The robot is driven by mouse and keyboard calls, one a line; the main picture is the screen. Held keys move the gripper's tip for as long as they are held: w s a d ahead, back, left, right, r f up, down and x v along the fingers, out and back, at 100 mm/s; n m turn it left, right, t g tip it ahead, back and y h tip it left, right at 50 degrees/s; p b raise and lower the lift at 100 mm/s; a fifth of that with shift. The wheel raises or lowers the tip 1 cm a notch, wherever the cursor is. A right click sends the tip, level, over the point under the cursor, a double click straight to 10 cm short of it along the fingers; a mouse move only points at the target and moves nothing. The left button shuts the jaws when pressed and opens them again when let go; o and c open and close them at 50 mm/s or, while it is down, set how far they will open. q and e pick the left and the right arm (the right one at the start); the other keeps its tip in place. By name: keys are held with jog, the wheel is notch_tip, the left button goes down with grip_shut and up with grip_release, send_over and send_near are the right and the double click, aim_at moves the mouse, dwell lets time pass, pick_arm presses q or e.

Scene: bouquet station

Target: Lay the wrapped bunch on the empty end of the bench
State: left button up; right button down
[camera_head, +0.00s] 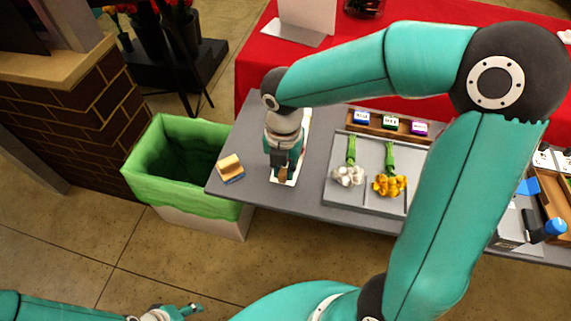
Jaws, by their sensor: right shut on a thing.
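My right gripper (285,160) points down over a white sheet (303,133) near the left end of the grey bench (235,150). It is shut on a brown thing (283,174), mostly hidden by the gripper; I cannot tell whether this is the wrapped bunch. Two bunches with green stems, one of white flowers (348,177) and one of orange flowers (389,186), lie in a grey tray (368,205) to the right. No wrapping shows on them. My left gripper (188,309) is low at the bottom edge, away from the bench; its fingers are too small to read.
A yellow and blue sponge (231,168) lies at the bench's left end. A green-lined bin (150,165) stands beside that end. A wooden rack with small coloured blocks (390,122) is behind the tray. A red-covered table (255,70) stands behind.

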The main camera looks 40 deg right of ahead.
jog(key=shift+f, duration=0.15)
dwell(0.6)
jog(key=c, duration=0.6)
grip_release()
jog(key=shift+c, duration=0.2)
jog(key=shift+r+p, duration=3.25)
jog(key=shift+r, duration=0.3)
jog(key=shift+f, duration=0.1)
